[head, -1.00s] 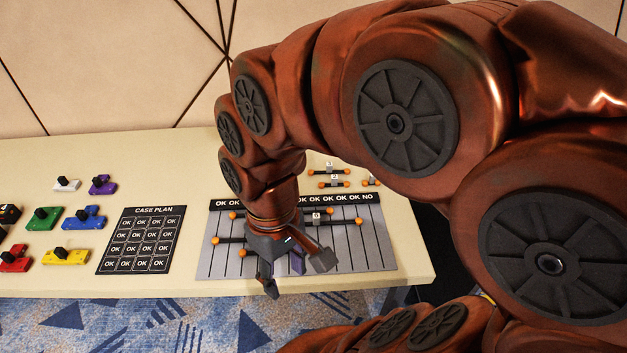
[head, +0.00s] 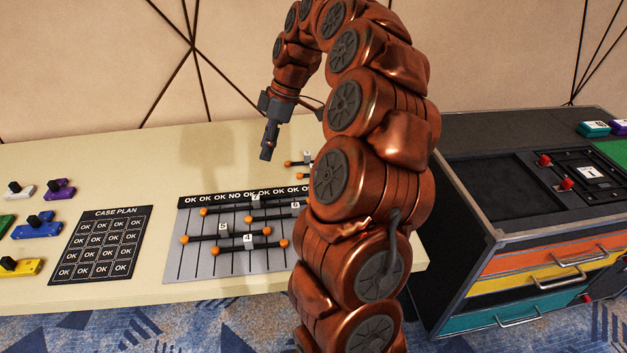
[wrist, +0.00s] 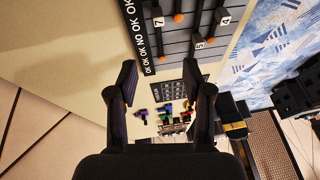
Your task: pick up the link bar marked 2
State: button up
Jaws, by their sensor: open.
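The link bar marked 2 cannot be made out clearly now; my arm covers most of the spot behind the board in the head view. One dark bar with an orange end (head: 289,163) shows there, and its small tag seems to read 3. My gripper (head: 268,153) hangs above the table, left of that bar and beyond the board's back edge. In the wrist view its two fingers (wrist: 163,92) are apart with nothing between them.
The grey slotted board (head: 197,266) holds several numbered bars, including 5 and 4. A case plan sheet (head: 103,247) and coloured blocks (head: 36,227) lie left. A drawer cabinet (head: 480,193) stands right, past my arm. The table behind the board's left half is clear.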

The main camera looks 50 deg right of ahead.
jog(key=shift+n+t+h, duration=0.3)
jog(key=shift+t, duration=0.3)
jog(key=s+d+f+b, duration=0.1)
jog(key=d+f, duration=0.2)
jog(key=d, duration=0.3)
jog(key=d+f+b, duration=0.1)
jog(key=d+f, duration=0.2)
jog(key=d, duration=0.2)
jog(key=s+d+f+b, duration=0.1)
jog(key=d+f, duration=0.2)
jog(key=d, duration=0.3)
jog(key=shift+s+d+f, duration=0.3)
jog(key=shift+d+f, duration=0.05)
jog(key=shift+x, duration=1.15)
jog(key=f, duration=0.1)
jog(key=w+a+f, duration=0.1)
jog(key=w+f, duration=0.1)
jog(key=shift+w+a+f+p, duration=0.1)
jog(key=shift+a+f+p, duration=0.2)
jog(key=shift+p, duration=0.05)
jog(key=shift+w+a+f, duration=0.1)
jog(key=shift+a+f, duration=0.05)
jog(key=shift+f, duration=0.3)
grip_shut()
